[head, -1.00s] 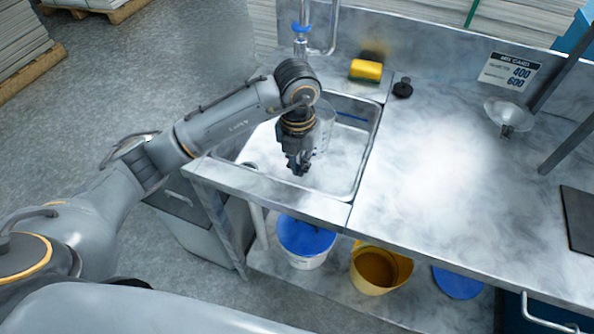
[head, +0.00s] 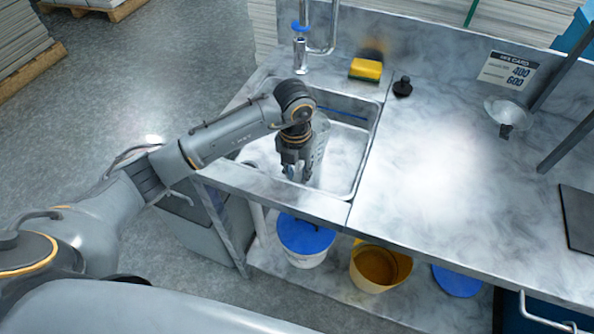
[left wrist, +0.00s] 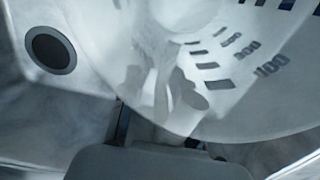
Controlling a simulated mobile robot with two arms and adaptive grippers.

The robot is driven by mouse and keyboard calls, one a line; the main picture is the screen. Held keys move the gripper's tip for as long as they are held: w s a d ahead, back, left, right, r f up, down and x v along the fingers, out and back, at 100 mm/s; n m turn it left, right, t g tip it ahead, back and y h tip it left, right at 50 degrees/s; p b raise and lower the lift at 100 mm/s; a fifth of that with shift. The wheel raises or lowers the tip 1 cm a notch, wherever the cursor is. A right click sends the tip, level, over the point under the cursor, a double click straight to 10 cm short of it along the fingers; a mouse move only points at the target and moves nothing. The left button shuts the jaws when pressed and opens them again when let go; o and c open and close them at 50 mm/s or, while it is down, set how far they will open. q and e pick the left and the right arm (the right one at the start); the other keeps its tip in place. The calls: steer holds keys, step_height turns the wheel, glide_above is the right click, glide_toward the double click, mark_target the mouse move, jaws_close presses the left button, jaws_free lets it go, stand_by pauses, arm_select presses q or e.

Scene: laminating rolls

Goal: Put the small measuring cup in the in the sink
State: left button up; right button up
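A clear measuring cup with dark scale marks (head: 318,153) is in the sink basin (head: 350,160), just right of my left gripper. In the left wrist view the translucent cup (left wrist: 250,105) fills much of the picture, close to the gripper, with its marks in view. My left gripper (head: 292,173) points down in the sink, against or very near the cup's left side. The fingertips are partly hidden, so I cannot tell whether they grip the cup or only touch it. My right gripper is not in view.
The sink drain (left wrist: 50,50) shows at the upper left of the wrist view. A faucet (head: 300,55) and a yellow sponge (head: 366,69) are behind the basin. A black stopper (head: 403,87) and a funnel (head: 508,112) are to the right. Mid-counter is clear.

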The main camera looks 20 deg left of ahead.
arm_select(q)
steer(key=shift+r, duration=0.15)
step_height(320, 180, up, 12)
steer(key=shift+s+a+r+b, duration=0.1)
steer(key=shift+b, duration=0.2)
stand_by(0.8)
